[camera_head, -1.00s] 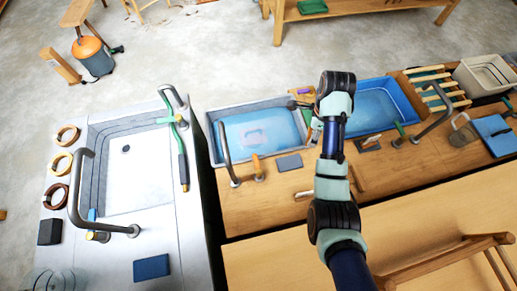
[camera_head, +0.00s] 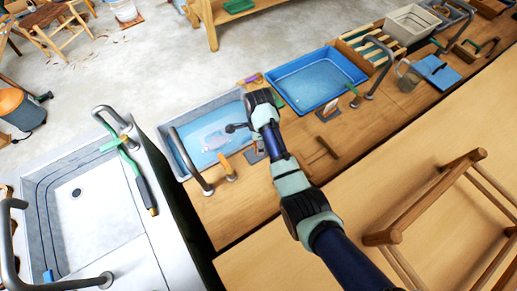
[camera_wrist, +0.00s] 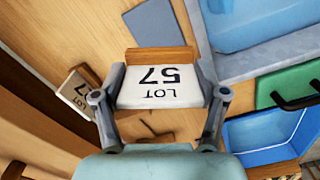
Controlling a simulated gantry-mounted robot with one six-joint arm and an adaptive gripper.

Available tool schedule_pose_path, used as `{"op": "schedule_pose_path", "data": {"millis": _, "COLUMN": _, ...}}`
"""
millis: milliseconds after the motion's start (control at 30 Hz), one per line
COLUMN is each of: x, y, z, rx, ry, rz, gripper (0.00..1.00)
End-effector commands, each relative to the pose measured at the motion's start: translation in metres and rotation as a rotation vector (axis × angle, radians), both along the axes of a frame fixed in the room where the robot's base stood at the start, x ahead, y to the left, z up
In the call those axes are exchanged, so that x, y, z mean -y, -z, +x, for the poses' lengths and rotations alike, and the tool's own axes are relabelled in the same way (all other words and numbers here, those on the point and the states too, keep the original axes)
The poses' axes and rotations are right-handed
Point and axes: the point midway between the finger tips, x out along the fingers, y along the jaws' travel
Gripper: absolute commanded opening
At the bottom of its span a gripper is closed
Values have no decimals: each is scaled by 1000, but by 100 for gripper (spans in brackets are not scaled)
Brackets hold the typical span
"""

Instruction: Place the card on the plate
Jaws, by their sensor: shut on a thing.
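A white card marked "LOT 57" (camera_wrist: 160,88), with a wooden strip along one edge, is between the two fingers of my gripper (camera_wrist: 160,80) in the wrist view, and the gripper is shut on it. In the head view my gripper (camera_head: 238,127) is over the front right edge of the grey basin; the held card cannot be made out there. A flat blue-grey plate (camera_wrist: 153,30) lies on the wooden bench beyond the card in the wrist view. In the head view the plate (camera_head: 252,157) is partly hidden by my arm.
A second card (camera_wrist: 78,90) on a wooden stand is left of my gripper in the wrist view. The grey basin (camera_head: 180,160) and a blue tub (camera_head: 318,78) line the bench's far side. Taps (camera_head: 190,165) rise at the basin. A wooden chair (camera_head: 425,210) stands nearer.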

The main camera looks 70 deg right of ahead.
Motion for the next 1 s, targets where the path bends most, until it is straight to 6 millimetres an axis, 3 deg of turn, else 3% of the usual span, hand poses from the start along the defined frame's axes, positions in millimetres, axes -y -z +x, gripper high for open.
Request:
{"op": "schedule_pose_path", "data": {"millis": 167, "x": 0, "y": 5, "z": 0, "rx": 1, "ry": 0, "rz": -1, "gripper": 43}}
{"op": "schedule_pose_path", "data": {"millis": 433, "x": 0, "y": 47, "z": 0, "rx": 0, "ry": 0, "rz": 0, "gripper": 43}}
{"op": "schedule_pose_path", "data": {"millis": 767, "x": 0, "y": 49, "z": 0, "rx": 1, "ry": 0, "rz": -1, "gripper": 43}}
{"op": "schedule_pose_path", "data": {"millis": 800, "x": 0, "y": 49, "z": 0, "rx": 1, "ry": 0, "rz": -1, "gripper": 74}}
{"op": "schedule_pose_path", "data": {"millis": 933, "x": 0, "y": 49, "z": 0, "rx": 1, "ry": 0, "rz": -1, "gripper": 95}}
{"op": "schedule_pose_path", "data": {"millis": 1000, "x": 0, "y": 49, "z": 0, "rx": 1, "ry": 0, "rz": -1, "gripper": 97}}
